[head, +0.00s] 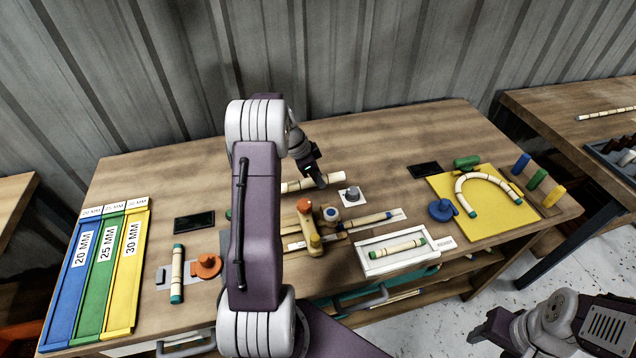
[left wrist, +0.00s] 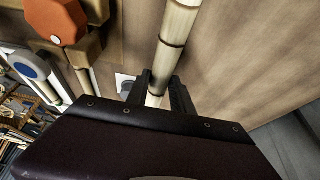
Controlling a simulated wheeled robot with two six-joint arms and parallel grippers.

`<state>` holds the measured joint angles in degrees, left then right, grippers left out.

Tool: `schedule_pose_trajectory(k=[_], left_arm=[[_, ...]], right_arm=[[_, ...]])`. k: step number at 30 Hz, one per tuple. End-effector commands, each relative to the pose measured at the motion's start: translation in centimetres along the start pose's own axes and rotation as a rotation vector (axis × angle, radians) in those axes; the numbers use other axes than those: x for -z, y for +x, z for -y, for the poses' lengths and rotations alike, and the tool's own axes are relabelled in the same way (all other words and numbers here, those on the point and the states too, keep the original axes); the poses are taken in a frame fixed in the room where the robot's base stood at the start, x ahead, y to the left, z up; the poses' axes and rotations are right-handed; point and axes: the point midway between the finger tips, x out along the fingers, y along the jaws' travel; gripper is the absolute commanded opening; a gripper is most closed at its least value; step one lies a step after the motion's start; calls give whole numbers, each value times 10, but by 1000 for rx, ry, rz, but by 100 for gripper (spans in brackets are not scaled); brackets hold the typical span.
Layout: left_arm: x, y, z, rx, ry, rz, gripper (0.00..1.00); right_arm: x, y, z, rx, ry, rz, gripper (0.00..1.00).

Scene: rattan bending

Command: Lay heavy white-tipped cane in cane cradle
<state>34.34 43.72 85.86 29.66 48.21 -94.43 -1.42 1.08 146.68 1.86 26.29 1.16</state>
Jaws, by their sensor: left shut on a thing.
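My left gripper (head: 316,176) is shut on a pale cane (head: 334,178) with dark joint bands, over the back middle of the workbench. The cane's right end looks white; my arm partly hides its left part. In the left wrist view the cane (left wrist: 176,32) runs between the two fingers (left wrist: 158,92). No label names the cane cradle. A tan fixture with an orange knob (head: 305,205) stands in front of the held cane, and a white tray (head: 375,267) holds a green-tipped cane (head: 404,248). My right gripper (head: 492,326) is low at the right, off the bench; its jaw opening is unclear.
Blue, green and yellow size lanes (head: 122,270) lie at the left. A green-tipped cane (head: 177,272) lies beside an orange disc (head: 207,266). A yellow board (head: 490,222) with a bent cane (head: 480,178) is at the right, near a blue clamp (head: 441,210). The back edge is mostly clear.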

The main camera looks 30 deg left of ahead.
Motion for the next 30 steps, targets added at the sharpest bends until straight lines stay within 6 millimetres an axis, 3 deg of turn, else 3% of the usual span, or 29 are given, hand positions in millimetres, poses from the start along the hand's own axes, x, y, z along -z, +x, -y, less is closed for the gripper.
schedule_pose_trajectory(k=[5,16,17,18,30], left_arm=[[-11,27,-1,-3,-2,1,0],[-13,33,-1,-1,0,0,0],[-13,31,-1,-1,0,1,36],[-12,31,-1,-1,0,1,47],[-10,23,0,0,0,0,49]], right_arm=[[0,-4,0,0,0,0,53],[0,3,0,0,0,0,53],[0,2,0,0,0,0,53],[0,1,0,0,0,0,53],[1,-5,0,0,0,0,53]])
